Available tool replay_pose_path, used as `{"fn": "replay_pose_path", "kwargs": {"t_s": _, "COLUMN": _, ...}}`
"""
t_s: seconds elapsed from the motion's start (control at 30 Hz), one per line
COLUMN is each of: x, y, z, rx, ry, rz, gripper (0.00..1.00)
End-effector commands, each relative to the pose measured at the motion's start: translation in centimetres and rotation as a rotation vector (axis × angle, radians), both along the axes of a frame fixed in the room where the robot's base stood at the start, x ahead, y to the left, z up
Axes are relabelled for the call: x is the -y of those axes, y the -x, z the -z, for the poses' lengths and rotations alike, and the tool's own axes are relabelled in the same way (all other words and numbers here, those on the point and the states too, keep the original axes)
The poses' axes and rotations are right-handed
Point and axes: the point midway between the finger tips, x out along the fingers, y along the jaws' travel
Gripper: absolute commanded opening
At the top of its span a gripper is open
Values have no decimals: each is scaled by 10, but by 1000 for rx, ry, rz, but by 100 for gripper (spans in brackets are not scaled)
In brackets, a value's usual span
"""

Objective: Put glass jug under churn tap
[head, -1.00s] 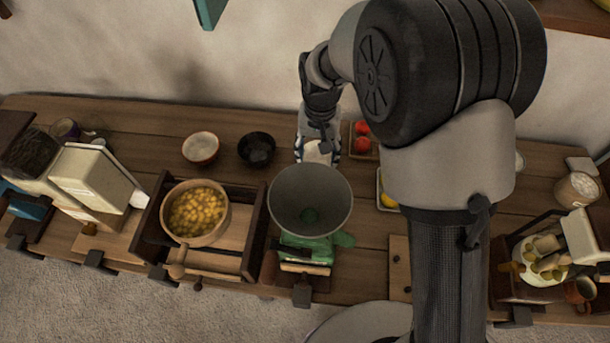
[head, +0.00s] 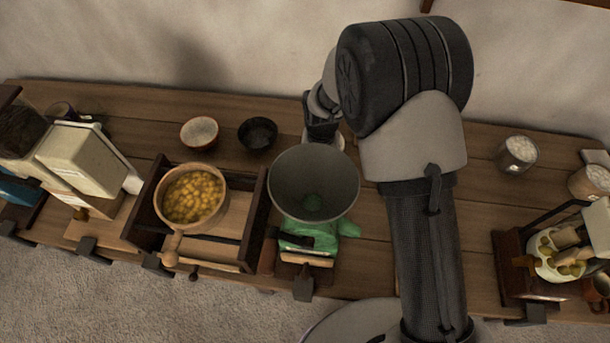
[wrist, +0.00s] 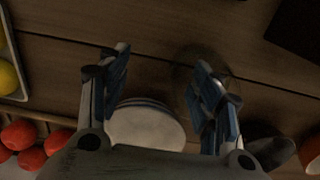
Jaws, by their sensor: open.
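My gripper (wrist: 158,62) is open in the wrist view, with its two blue-padded fingers apart. A pale round item with dark stripes at its rim (wrist: 147,128) lies between and below the fingers, partly covered by the gripper body. A faint see-through round outline (wrist: 181,72) around the right fingertip may be the glass jug; it is too dark to be sure. In the head view my gripper (head: 320,134) is behind the wide grey bowl (head: 290,180) of a green device (head: 318,232), its fingertips mostly hidden. I cannot make out the churn or its tap.
A black bowl (head: 257,134) and a pale bowl (head: 199,132) stand left of my gripper. A pan of yellow pieces (head: 192,196) sits on a wooden frame. Red fruit (wrist: 30,138) and yellow fruit (wrist: 8,78) are near in the wrist view. A white-filled jar (head: 516,154) stands right.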

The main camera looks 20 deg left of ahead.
Motion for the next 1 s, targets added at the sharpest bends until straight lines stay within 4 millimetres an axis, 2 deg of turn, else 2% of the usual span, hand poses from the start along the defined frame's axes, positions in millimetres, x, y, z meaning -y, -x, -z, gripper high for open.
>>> {"fn": "replay_pose_path", "kwargs": {"t_s": 0.03, "x": 1, "y": 1, "z": 12, "rx": -3, "ry": 2, "rz": 0, "gripper": 59}}
{"fn": "replay_pose_path", "kwargs": {"t_s": 0.1, "x": 0, "y": 0, "z": 19, "rx": -1, "ry": 1, "rz": 0, "gripper": 59}}
{"fn": "replay_pose_path", "kwargs": {"t_s": 0.37, "x": 0, "y": 0, "z": 20, "rx": 1, "ry": 0, "rz": 0, "gripper": 57}}
{"fn": "replay_pose_path", "kwargs": {"t_s": 1.0, "x": 0, "y": 0, "z": 20, "rx": 0, "ry": 0, "rz": 0, "gripper": 15}}
